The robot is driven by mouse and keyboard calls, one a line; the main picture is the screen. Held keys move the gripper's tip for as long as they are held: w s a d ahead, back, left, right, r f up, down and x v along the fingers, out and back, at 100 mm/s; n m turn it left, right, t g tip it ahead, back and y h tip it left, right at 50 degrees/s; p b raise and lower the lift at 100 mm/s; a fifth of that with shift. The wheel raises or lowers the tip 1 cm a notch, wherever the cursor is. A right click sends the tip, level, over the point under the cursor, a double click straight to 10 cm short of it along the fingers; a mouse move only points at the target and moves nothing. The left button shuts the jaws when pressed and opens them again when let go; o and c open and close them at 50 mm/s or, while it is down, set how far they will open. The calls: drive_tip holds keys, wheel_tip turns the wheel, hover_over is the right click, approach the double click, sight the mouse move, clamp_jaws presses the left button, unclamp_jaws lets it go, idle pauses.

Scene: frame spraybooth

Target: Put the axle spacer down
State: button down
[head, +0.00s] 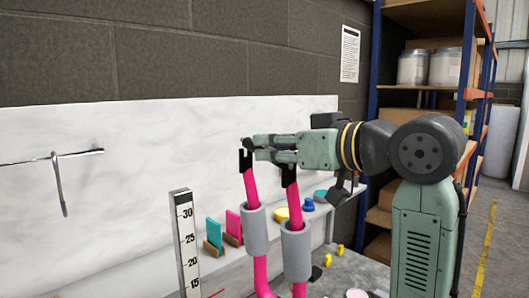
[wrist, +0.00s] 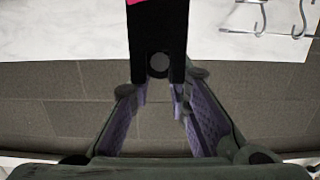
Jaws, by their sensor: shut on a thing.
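An upside-down pink fork (head: 260,270) has two legs with grey sleeves and black slotted ends at the top. My gripper (head: 262,146) reaches in from the right at the height of these ends, its fingertips just by the left black end (head: 245,161). In the wrist view my gripper (wrist: 160,95) has its purple-padded fingers on either side of a small grey round piece, which looks like the axle spacer (wrist: 158,65). It sits at the mouth of the slot in a black end (wrist: 143,35). I cannot tell whether it touches the slot. My fingers hide much of it in the head view.
A ruler post (head: 185,240) stands at the left front. Teal and pink cards (head: 233,225) stand in holders on the ledge behind, with yellow, blue and teal pieces beside them. A metal hook (head: 62,180) hangs at the left. A shelf rack (head: 430,60) stands at the right.

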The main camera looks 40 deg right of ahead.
drive_tip(key=shift+r, duration=0.15)
drive_tip(key=shift+r+b, duration=0.35)
drive_tip(key=shift+r, duration=0.2)
wheel_tip(320, 180, up, 2)
drive_tip(key=shift+b, duration=0.35)
drive_tip(key=s+a+r+b, duration=0.1)
drive_tip(key=s+a+b, duration=0.4)
drive_tip(key=s+a, duration=0.5)
drive_tip(key=shift+s+a+r, duration=0.3)
drive_tip(key=shift+s, duration=0.7)
drive_tip(key=shift+s+a, duration=0.1)
